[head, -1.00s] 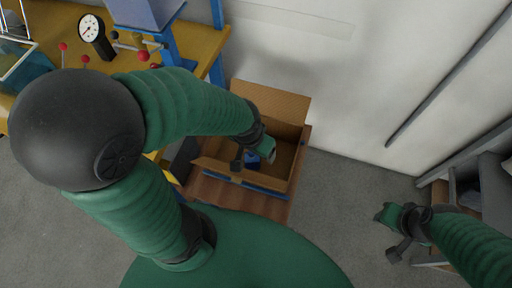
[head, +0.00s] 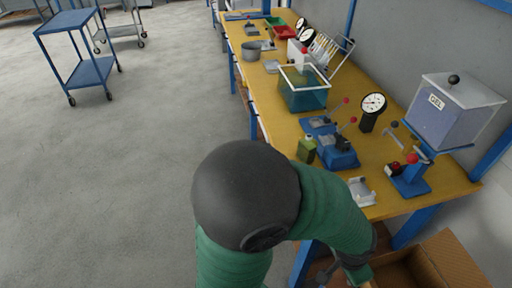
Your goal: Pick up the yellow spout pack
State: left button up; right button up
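A small yellow-green pack (head: 306,150) with a dark top stands near the front edge of the yellow workbench, left of a blue fixture; it looks like the spout pack, but its spout is too small to make out clearly. My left arm crosses the lower middle of the head view, its dark elbow below the bench's front edge. My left gripper (head: 348,277) is at the bottom edge of the picture, by the cardboard box, well away from the pack. It is partly cut off and its fingers cannot be read. My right gripper is out of view.
The workbench (head: 262,108) holds a teal tank (head: 303,90), a blue lever fixture (head: 338,152), a dial gauge (head: 372,110), a GEL machine (head: 450,108) and a white tray (head: 361,191). An open cardboard box (head: 455,262) is at lower right. The floor at left is clear up to a blue cart (head: 75,20).

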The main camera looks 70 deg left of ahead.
aim_at(306, 146)
jog(key=j+u, duration=0.1)
jog(key=u, duration=0.6)
jog(key=j+u, duration=0.1)
jog(key=u, duration=0.25)
jog(key=l+u, duration=0.25)
jog(key=u, duration=0.2)
jog(key=i+l+u, duration=0.1)
jog(key=l+u, duration=0.15)
jog(key=u, duration=0.2)
